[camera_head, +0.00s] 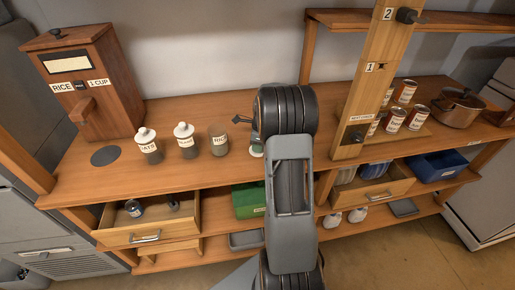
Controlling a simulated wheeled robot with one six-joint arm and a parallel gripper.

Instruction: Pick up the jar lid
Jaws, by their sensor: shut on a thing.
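Three labelled glass jars stand in a row on the wooden counter. The left jar (149,148) and the middle jar (185,143) wear white knobbed lids. The right jar (218,142), labelled rice, has no lid on top. My gripper (256,136) is right of this jar, mostly hidden behind my own wrist and forearm. It is shut on a small pale thing at its tip, which I take to be the jar lid (257,146); a greenish patch shows there too. My arm hides most of it, so its exact pose cannot be told.
A wooden rice dispenser (88,85) stands at the left end. A wooden post (368,85) rises right of my arm, with several cans (395,119) and a pot (457,107) beyond it. An open drawer (150,225) juts out below left. A green bin (247,201) sits on the lower shelf.

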